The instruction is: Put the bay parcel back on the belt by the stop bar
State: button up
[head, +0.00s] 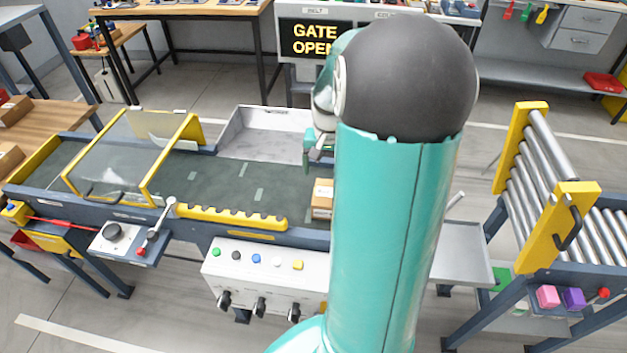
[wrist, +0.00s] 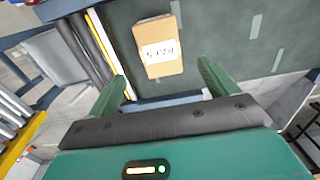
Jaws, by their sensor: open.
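The cardboard parcel (head: 322,198) lies on the dark green belt (head: 235,185), near its front edge; my arm hides part of it in the head view. In the wrist view the parcel (wrist: 162,66) shows a white label that seems to begin with "BAY". A yellow-and-white bar (wrist: 108,45) crosses the belt's end to its left, apart from it; this may be the stop bar. My gripper (wrist: 160,85) is open and empty, its fingers spread either side of the parcel's line, with the parcel beyond the tips. In the head view my gripper (head: 314,150) is partly hidden above the belt.
A yellow-framed clear guard (head: 130,160) stands over the belt's left part. A yellow notched rail (head: 230,217) runs along the front edge. A grey tray (head: 265,135) adjoins the back. A roller table (head: 560,185) stands at right. A sign (head: 312,38) reads "GATE OPEN".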

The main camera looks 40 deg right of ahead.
jog(key=a+r+n+t+h, duration=0.1)
jog(key=a+r+n, duration=0.2)
jog(key=a+r, duration=0.4)
jog(key=a+r+n+t, duration=0.15)
jog(key=a+r, duration=0.25)
jog(key=a, duration=0.6)
jog(key=s+a+r+n+t, duration=0.1)
jog(key=s+a+r+n, duration=0.1)
jog(key=s+a, duration=0.2)
jog(key=s+a+r+n+t+y, duration=0.1)
jog(key=s+a+r+n+t, duration=0.1)
jog(key=a, duration=0.6)
jog(key=s+n, duration=0.1)
jog(key=s, duration=0.1)
jog(key=shift+s+n, duration=0.35)
jog(key=shift+r, duration=0.1)
